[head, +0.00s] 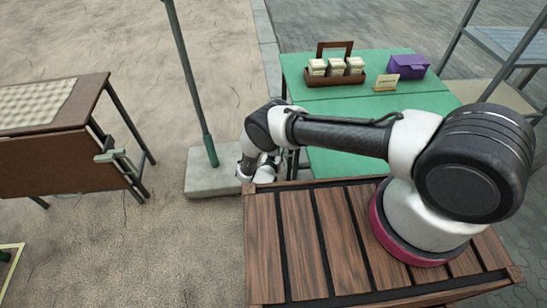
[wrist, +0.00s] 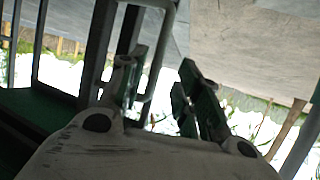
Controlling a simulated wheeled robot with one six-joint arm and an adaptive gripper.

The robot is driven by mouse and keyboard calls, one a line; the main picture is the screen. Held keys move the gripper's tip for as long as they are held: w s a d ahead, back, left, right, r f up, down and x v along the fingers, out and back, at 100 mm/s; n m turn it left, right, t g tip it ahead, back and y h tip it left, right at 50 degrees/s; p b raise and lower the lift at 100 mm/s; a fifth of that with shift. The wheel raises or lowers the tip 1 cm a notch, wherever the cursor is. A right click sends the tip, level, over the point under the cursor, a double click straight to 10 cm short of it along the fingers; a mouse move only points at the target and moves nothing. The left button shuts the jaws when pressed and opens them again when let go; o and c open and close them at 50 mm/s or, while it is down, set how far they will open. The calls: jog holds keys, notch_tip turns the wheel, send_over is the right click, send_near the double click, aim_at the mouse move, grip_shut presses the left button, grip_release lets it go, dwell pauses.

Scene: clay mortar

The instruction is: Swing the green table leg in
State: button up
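The green table (head: 440,98) stands at the upper middle of the head view. A dark leg (head: 292,162) shows below its near left side, partly hidden by my arm. My gripper (head: 255,172) is low beside that left side; its fingers are too small to read there. In the wrist view my gripper (wrist: 163,78) has its two fingers apart. A pale bent tube (wrist: 152,60) runs down close to the left finger; I cannot tell whether it touches. A thick dark post (wrist: 98,45) stands further left. A dark green surface (wrist: 30,104) fills the lower left.
A wooden rack of jars (head: 335,80), a small sign (head: 386,83) and a purple box (head: 407,67) stand on the green table. A post (head: 190,80) rises from a concrete block (head: 210,180) left of my gripper.

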jog(key=v, duration=0.5)
jog(key=shift+s+a+r, duration=0.1)
jog(key=shift+s+r, duration=0.15)
jog(key=shift+s, duration=0.1)
